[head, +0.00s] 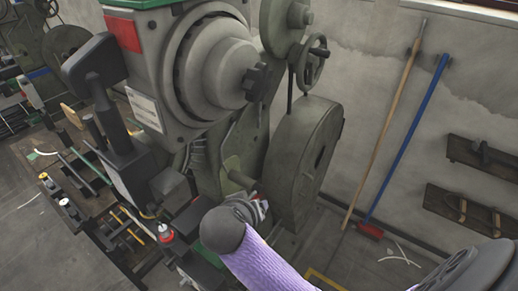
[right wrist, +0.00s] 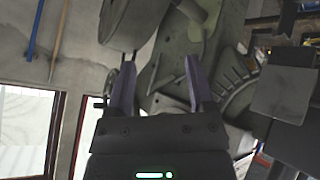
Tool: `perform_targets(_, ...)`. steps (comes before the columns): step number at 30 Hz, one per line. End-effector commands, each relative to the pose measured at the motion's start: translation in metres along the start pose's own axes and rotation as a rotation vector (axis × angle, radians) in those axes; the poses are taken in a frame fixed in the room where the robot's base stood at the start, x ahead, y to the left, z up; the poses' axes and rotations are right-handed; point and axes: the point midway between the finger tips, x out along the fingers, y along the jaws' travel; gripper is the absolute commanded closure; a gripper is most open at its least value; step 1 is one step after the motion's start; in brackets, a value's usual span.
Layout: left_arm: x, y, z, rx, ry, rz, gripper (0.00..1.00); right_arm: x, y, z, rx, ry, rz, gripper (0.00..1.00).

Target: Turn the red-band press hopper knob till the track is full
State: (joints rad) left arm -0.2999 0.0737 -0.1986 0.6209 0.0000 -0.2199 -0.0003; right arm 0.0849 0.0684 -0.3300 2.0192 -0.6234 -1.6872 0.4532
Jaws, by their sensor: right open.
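The press with the red band (head: 122,30) fills the upper middle of the head view. A large round grey drum (head: 210,72) sits on its face, with a dark lobed knob (head: 258,82) at the drum's centre. My right gripper (head: 263,203) is below the drum, near the flywheel guard, and partly hidden by its own wrist. In the right wrist view my right gripper (right wrist: 158,75) is open, with nothing between its fingers. It is apart from the knob. The track cannot be made out clearly. My left gripper is not in view.
A handwheel (head: 312,65) stands right of the knob, above the big grey flywheel guard (head: 305,165). A dark upright unit (head: 95,65) stands left of the drum. The bench (head: 85,235) at left holds several tools. Brooms lean on the right wall.

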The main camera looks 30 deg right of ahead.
Motion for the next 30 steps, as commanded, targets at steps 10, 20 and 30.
perform_targets(10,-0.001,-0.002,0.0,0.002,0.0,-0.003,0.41,-0.099,0.044,-0.194,0.563,0.61,0.49,0.32)
perform_targets(20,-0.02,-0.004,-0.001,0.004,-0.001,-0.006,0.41,-0.088,0.08,-0.227,0.621,0.68,0.536,0.32)
perform_targets(30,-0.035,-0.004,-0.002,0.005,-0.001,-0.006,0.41,-0.05,0.112,-0.247,0.622,0.678,0.528,0.32)
